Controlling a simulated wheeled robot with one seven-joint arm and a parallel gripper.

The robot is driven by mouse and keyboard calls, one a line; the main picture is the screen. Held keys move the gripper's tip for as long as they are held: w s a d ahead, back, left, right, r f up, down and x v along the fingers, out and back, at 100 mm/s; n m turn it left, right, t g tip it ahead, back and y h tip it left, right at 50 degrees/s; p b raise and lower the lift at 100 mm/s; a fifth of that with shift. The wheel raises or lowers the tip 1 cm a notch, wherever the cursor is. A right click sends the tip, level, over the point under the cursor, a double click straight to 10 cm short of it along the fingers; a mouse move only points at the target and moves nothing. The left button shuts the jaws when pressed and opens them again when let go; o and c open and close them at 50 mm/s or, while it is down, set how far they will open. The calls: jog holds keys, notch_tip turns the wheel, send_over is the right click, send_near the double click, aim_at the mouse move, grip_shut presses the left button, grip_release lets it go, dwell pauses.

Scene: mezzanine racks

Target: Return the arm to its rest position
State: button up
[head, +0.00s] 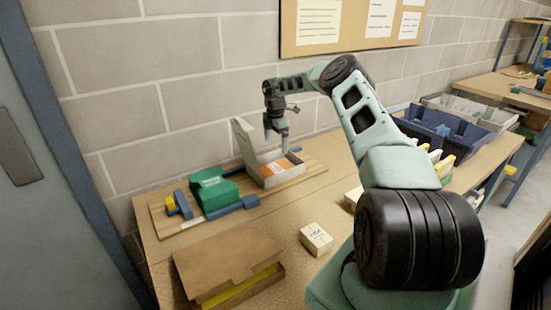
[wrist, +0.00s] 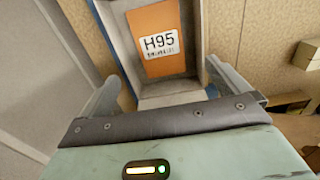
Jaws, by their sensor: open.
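My arm reaches out over the workbench (head: 290,220) toward the wall. My gripper (head: 277,136) is open and points down above a grey open-top box (head: 268,182), apart from it, with nothing visible between its fingers. The box holds an orange item, and its pale lid (head: 243,143) stands upright at the left. In the wrist view, my gripper's two fingers (wrist: 160,78) are spread wide to either side of the box. Between them shows the orange item (wrist: 158,65) with a white label reading H95.
A green case (head: 212,188) and a blue-handled tool (head: 235,209) lie left of the box. A brown carton (head: 225,258) and a small pale box (head: 316,238) are nearer. Blue bins (head: 445,130) stand right, behind my arm. A noticeboard (head: 350,25) hangs on the wall.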

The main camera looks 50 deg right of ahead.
notch_tip(320, 180, up, 7)
jog(key=b, duration=0.1)
dwell(0.3)
